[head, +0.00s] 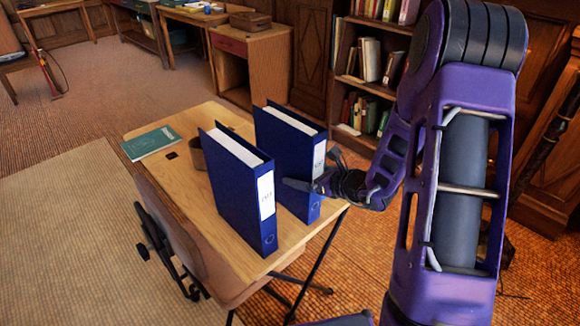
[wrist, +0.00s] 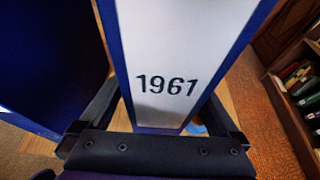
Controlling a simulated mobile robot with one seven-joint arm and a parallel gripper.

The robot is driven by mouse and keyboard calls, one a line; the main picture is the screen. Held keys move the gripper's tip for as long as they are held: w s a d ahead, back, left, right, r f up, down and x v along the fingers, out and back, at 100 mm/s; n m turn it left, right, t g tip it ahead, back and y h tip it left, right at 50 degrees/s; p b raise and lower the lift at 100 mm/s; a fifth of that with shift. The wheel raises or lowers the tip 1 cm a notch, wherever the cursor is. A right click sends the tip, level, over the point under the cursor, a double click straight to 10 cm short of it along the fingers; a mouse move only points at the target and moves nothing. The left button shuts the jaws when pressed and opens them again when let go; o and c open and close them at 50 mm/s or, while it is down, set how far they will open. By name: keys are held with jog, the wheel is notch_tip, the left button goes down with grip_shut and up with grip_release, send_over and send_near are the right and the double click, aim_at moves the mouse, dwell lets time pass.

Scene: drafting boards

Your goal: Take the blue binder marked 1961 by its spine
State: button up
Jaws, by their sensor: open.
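The blue binder marked 1961 (wrist: 165,85) stands upright, its white spine label facing the wrist camera. In the head view it is the right-hand of two blue binders (head: 283,150) on the desk. My gripper (wrist: 160,118) is open, with one dark finger on each side of the spine. In the head view my gripper (head: 318,184) is at the spine, one finger reaching into the gap between the binders. I cannot tell whether the fingers touch the covers. The second blue binder (head: 240,190) stands to the left; its label is too small to read.
The wooden desk (head: 205,118) also bears a green book (head: 151,142) at its far left and a brown cup (head: 197,153) behind the left binder. A chair (head: 178,225) is at the desk's left side. A bookcase (head: 345,60) stands behind.

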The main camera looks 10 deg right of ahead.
jog(key=shift+w+a+f, duration=0.25)
jog(key=shift+w, duration=0.2)
grip_shut()
jog(key=shift+r, duration=0.1)
